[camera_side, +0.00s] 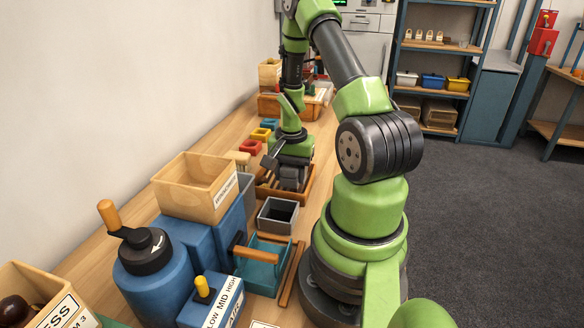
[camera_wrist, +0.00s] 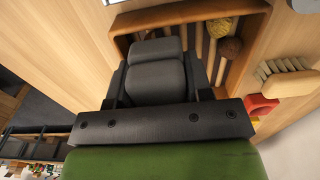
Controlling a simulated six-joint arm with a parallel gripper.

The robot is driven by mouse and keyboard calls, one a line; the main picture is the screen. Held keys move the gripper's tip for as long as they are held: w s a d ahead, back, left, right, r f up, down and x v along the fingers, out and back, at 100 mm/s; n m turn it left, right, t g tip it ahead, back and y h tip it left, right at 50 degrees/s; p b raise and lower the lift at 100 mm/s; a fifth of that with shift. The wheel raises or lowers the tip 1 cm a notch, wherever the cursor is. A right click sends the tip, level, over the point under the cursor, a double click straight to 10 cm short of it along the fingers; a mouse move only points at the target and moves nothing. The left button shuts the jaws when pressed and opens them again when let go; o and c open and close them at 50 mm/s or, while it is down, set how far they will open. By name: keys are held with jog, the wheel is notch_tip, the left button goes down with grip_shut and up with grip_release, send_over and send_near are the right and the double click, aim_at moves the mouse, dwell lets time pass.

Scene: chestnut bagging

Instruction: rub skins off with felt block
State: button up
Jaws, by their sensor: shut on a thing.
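My gripper (camera_side: 290,178) is low over a brown wooden tray (camera_side: 310,188) in the side view. In the wrist view my gripper (camera_wrist: 154,88) is shut on a grey block with rounded edges, which looks like the felt block (camera_wrist: 155,80). The same tray (camera_wrist: 190,15) lies beneath it, with pale wooden rods across its floor. A dark brown rounded piece (camera_wrist: 225,50) and a yellowish one (camera_wrist: 219,27) lie in the tray to the right of the block; they look like chestnuts. The block and gripper hide the tray's near part, and I cannot tell whether the block touches anything.
A pale brush (camera_wrist: 284,78) and a red bin (camera_wrist: 260,105) stand beside the tray. In the side view, a dark grey bin (camera_side: 278,215), a wooden box (camera_side: 195,186) on blue housings and a teal basket (camera_side: 262,266) stand nearer the camera.

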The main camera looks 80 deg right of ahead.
jog(key=shift+d, duration=0.1)
jog(key=shift+r, duration=3.25)
jog(key=shift+w+r, duration=0.1)
jog(key=shift+r, duration=0.25)
notch_tip(320, 180, up, 15)
jog(key=w+a+n, duration=0.7)
jog(key=a+n, duration=0.2)
jog(key=a, duration=0.2)
jog(key=w+a+n, duration=0.7)
jog(key=a+n, duration=0.2)
jog(key=a, duration=0.3)
jog(key=shift+s+d+f, duration=0.1)
jog(key=shift+d+f, duration=0.05)
jog(key=shift+f, duration=1.05)
jog(key=shift+d+f, duration=0.1)
jog(key=shift+f, duration=1.1)
